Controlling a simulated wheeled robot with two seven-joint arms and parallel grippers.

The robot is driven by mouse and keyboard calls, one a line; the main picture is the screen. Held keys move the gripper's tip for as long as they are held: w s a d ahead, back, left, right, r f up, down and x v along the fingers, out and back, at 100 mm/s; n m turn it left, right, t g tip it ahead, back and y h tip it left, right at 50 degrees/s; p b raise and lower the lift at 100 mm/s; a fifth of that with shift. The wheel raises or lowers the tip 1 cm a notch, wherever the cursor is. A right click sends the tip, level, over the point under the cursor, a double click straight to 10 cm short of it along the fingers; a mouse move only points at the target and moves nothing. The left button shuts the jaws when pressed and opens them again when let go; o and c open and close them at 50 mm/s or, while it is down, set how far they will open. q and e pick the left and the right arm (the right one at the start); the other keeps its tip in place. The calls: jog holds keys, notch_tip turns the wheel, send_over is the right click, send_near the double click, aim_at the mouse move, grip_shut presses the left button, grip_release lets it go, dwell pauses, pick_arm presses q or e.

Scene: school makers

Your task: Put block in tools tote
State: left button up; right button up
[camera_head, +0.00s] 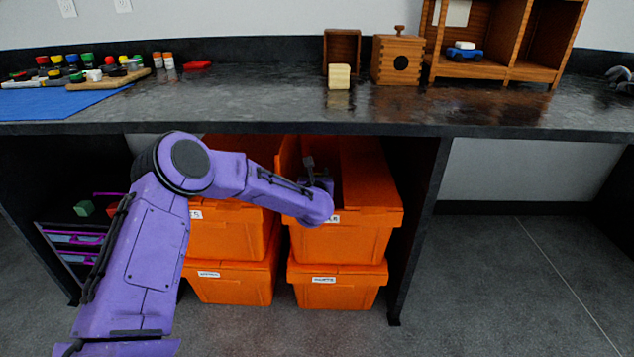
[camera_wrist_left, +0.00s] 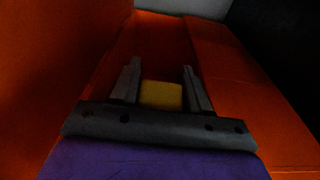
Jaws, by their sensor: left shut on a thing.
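My left gripper (camera_wrist_left: 160,88) is shut on a yellowish block (camera_wrist_left: 161,96), seen between its two dark fingers in the left wrist view. Orange tote walls rise on both sides of it there. In the head view my purple left arm reaches under the counter, and the left gripper (camera_head: 315,172) is at the opening of the upper right orange tote (camera_head: 360,238), whose lid flaps stand open. The block in the gripper is hidden in the head view. The tote's label is partly covered by my arm.
Other orange totes stand beside (camera_head: 225,238) and below (camera_head: 337,285). The dark counter (camera_head: 260,100) passes above my arm, with a pale block (camera_head: 339,76), wooden boxes (camera_head: 397,60) and a shelf on it. Floor at the right is clear.

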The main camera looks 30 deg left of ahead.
pick_arm(q)
jog(key=o, duration=1.1)
jog(key=p+v, duration=0.2)
jog(key=v, duration=0.8)
jog(key=shift+s, duration=0.2)
jog(key=shift+d, duration=0.15)
